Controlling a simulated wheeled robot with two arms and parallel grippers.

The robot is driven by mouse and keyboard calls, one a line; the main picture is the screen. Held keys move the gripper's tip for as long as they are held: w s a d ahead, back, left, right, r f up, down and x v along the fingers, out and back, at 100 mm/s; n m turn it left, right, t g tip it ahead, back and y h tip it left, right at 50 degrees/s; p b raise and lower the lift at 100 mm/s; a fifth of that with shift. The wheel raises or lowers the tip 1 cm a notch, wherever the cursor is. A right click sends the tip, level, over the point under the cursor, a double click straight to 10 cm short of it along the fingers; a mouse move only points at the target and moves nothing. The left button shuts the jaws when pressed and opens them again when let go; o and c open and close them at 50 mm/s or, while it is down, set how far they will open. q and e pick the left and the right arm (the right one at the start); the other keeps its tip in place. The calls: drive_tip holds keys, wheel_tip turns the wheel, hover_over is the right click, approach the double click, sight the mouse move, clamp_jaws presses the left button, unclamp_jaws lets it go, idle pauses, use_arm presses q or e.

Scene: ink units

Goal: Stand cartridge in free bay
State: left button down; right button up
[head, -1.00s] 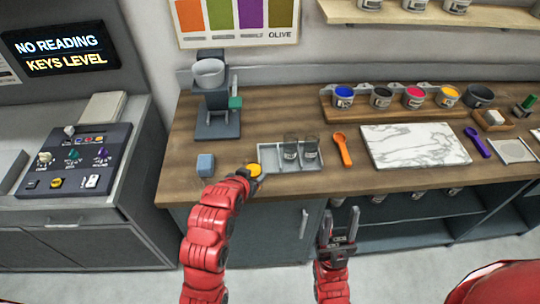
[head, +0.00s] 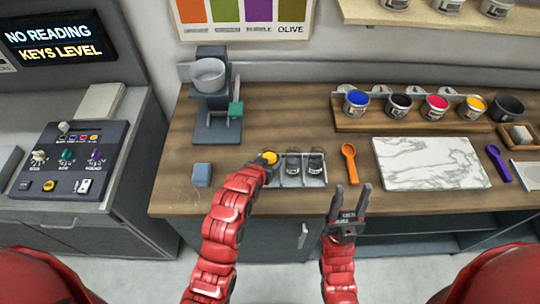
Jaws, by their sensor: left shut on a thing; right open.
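My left gripper (head: 267,168) is shut on a small yellow-topped cartridge (head: 269,158) at the left end of a grey tray (head: 306,184). The gripper hides the cartridge's lower part and that end of the tray, so I cannot tell whether the cartridge is in a bay or above it.
A blue-grey block (head: 202,174) and a dark stand with a cup (head: 209,74) are on the wooden counter, left of the tray. An orange spoon (head: 349,163) and a marble slab (head: 432,164) are to its right. Several ink pots stand in a rack (head: 388,126) behind.

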use_arm(q)
drive_tip(key=shift+w+d, duration=0.1)
drive_tip(key=shift+w, duration=0.15)
drive_tip(key=shift+c, duration=2.2)
unclamp_jaws()
drive_tip(key=shift+s+r, duration=0.2)
drive_tip(key=shift+s, duration=0.2)
drive_tip(key=shift+s+a+r+b, duration=0.15)
drive_tip(key=shift+a+b, duration=0.05)
drive_tip(key=shift+b, duration=0.2)
drive_tip(key=p+v, duration=0.4)
drive_tip(key=v, duration=0.7)
drive_tip(key=shift+r, duration=0.1)
